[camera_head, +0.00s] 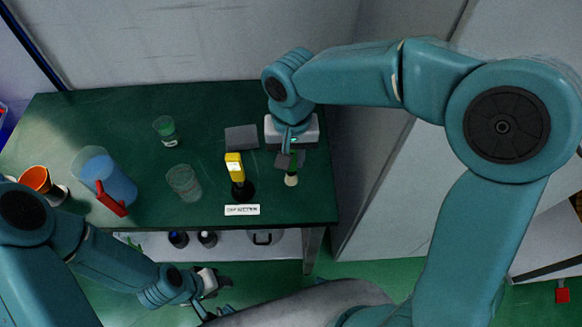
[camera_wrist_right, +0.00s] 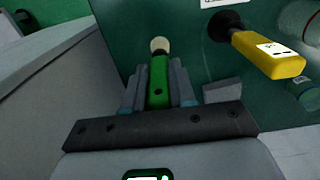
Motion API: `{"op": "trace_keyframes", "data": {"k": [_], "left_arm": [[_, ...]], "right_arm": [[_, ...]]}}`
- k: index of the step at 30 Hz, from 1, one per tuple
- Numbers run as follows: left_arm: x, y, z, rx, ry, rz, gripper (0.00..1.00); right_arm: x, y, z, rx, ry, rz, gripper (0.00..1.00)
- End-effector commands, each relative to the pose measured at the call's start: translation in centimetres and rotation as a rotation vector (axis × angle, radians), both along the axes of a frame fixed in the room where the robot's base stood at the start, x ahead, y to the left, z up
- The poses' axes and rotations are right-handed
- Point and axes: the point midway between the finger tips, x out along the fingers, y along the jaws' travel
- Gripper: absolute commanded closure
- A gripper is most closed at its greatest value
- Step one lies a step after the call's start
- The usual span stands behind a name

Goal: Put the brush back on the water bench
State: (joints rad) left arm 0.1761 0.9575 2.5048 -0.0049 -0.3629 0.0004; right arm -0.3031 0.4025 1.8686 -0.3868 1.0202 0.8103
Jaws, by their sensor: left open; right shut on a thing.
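The brush has a green handle and a pale round tip; its tip (camera_head: 291,181) shows in the head view near the right end of the green bench top (camera_head: 140,205). My right gripper (camera_head: 292,160) is shut on its handle, and the brush (camera_wrist_right: 158,75) sits between the fingers in the right wrist view, tip pointing away. Whether the tip touches the bench top I cannot tell. My left gripper (camera_head: 210,300) is open and empty, low in front of the bench. A white label (camera_head: 242,210) lies at the bench's front edge; its text is too small to read.
A yellow-handled tool on a dark base (camera_head: 235,165) stands just left of the brush. A grey block (camera_head: 241,138), clear glasses (camera_head: 184,182), a blue pitcher with red handle (camera_head: 105,180) and an orange bowl (camera_head: 35,179) are on the bench. A grey cabinet stands at right.

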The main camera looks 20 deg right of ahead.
Motion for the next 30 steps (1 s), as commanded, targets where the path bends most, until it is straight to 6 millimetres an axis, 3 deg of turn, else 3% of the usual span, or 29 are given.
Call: {"op": "trace_keyframes", "data": {"k": [10, 21, 22, 24, 30], "left_arm": [[0.0, 0.0, -0.5, 0.000, 0.000, 0.000, 0.57], [0.0, 0.0, -0.7, 0.000, 0.000, 0.000, 0.57], [0.0, 0.0, -0.6, 0.000, 0.000, 0.000, 0.57], [0.0, 0.0, -0.6, 0.000, 0.000, 0.000, 0.57], [0.0, 0.0, -0.6, 0.000, 0.000, 0.000, 0.57]], "right_arm": [[0.2, 0.0, -4.5, 0.000, 0.002, 0.000, 1.00], [0.2, 0.0, -5.1, 0.000, 0.000, 0.000, 1.00], [0.2, 0.0, -5.0, 0.000, 0.000, 0.000, 0.69], [0.2, 0.0, -5.0, 0.000, 0.000, 0.000, 0.49], [0.2, 0.0, -5.0, 0.000, 0.000, 0.000, 0.49]]}}
